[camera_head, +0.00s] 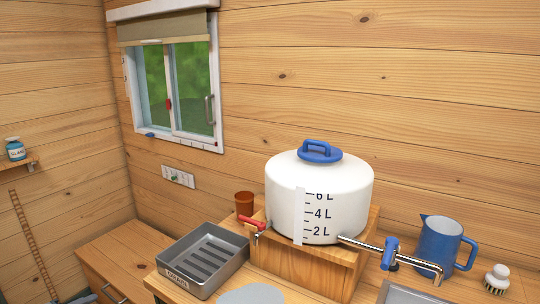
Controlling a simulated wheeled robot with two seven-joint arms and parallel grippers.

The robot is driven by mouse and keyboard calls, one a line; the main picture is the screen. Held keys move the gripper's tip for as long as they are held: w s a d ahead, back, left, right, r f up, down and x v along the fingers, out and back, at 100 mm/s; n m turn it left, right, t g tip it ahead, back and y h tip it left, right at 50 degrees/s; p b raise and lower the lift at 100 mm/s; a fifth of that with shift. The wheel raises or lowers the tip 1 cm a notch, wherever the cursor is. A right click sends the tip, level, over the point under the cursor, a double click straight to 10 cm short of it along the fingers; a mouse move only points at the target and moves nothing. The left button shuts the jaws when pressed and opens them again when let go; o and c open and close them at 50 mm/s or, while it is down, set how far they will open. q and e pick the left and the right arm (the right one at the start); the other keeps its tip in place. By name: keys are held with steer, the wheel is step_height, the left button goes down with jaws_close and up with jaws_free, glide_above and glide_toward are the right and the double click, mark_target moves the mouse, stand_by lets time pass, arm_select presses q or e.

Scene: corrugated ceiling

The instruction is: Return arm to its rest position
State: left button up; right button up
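Neither of my grippers shows in the head view, and no part of my arms can be made out for sure. A white water tank (320,197) with a blue lid (319,151) and litre marks stands on a wooden block (305,268) on the counter. A tap with a red lever (253,222) is at its lower left. A metal spout with a blue handle (391,252) runs out at its lower right.
A grey metal tray (203,283) sits left of the tank, with a brown cup (244,204) behind it. A blue pitcher (437,244) and a small white brush (497,279) stand at the right. A window (180,90) is in the back wall. The lower wooden surface (130,248) at left looks clear.

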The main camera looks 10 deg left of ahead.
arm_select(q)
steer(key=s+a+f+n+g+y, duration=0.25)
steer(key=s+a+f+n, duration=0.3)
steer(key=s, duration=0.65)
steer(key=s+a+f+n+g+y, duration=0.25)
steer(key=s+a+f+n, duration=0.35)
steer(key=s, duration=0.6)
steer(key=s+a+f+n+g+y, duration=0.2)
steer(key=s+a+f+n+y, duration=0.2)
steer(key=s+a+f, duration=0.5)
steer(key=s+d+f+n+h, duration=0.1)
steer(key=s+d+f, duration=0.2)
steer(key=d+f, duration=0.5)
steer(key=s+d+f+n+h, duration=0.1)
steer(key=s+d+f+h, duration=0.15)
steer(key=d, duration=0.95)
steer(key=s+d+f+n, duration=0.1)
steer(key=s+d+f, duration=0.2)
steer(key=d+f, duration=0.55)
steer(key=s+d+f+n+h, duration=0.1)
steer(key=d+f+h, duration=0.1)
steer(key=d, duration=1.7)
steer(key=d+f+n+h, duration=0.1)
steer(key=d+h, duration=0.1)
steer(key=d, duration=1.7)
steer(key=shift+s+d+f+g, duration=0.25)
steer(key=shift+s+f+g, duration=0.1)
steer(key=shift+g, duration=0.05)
